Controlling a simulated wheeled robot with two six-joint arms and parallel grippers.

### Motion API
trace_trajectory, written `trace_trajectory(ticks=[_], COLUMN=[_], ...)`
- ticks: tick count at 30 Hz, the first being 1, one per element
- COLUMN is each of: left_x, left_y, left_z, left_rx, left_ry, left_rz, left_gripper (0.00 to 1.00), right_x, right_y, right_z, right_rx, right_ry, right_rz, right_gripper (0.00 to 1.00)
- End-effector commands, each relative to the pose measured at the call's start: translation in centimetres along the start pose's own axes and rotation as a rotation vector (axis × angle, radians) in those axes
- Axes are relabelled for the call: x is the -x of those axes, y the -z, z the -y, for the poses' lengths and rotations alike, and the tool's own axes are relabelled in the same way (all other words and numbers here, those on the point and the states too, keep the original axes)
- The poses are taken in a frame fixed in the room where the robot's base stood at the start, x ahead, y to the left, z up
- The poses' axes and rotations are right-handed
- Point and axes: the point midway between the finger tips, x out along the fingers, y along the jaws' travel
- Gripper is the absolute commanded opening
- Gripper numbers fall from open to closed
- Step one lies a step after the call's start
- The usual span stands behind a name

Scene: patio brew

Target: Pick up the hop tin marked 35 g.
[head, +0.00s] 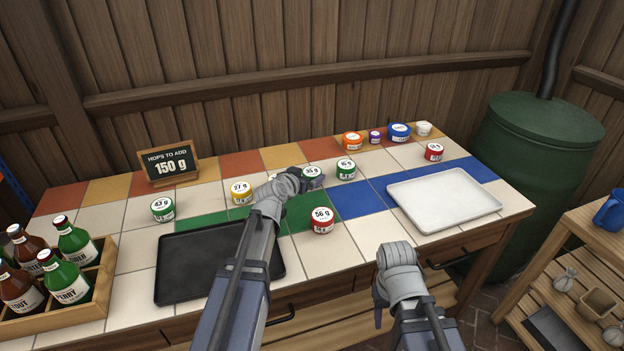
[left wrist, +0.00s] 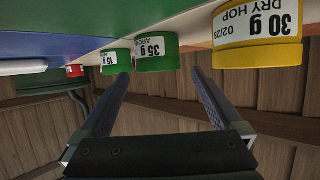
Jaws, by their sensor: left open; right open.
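The hop tin marked 35 g (head: 312,172) is green with a white label and stands upright on the tiled table. It also shows in the left wrist view (left wrist: 156,54), ahead of the fingers and between their lines. My left gripper (head: 306,182) is open and empty, close in front of this tin; its fingers frame the tin in the left wrist view (left wrist: 162,76). The gripper partly covers the tin in the head view. A yellow tin marked 30 g (left wrist: 258,28) stands beside it. My right gripper (head: 380,316) is open and empty near the table's front edge.
A green 15 g tin (head: 346,170) stands just right of the 35 g tin. A red 56 g tin (head: 322,222) and a yellow 27 g tin (head: 242,194) are nearby. A black tray (head: 176,288) lies left, a white tray (head: 440,200) right. A sign (head: 169,163) reads 150 g.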

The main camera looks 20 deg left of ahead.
Motion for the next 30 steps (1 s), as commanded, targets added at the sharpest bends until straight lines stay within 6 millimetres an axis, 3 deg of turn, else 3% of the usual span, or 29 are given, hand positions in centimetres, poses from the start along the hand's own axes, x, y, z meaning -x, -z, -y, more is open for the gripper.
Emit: trace_trajectory(ticks=[9,17,30], left_x=[-4.6,-4.8,-4.8], left_y=[-0.3,-0.2,-0.2], left_z=[-0.1,-0.2,-0.2], left_rx=[0.000,0.000,0.000], left_ry=[-0.001,0.000,0.000], left_rz=[0.000,0.000,0.000], left_gripper=[1.00,1.00,0.53], right_x=[-2.0,-2.0,-2.0], right_y=[0.1,0.1,0.1], right_z=[0.2,0.2,0.2], right_rx=[0.000,0.000,0.000], right_ry=[0.000,0.000,0.000], right_rz=[0.000,0.000,0.000], right_gripper=[0.50,0.50,0.50])
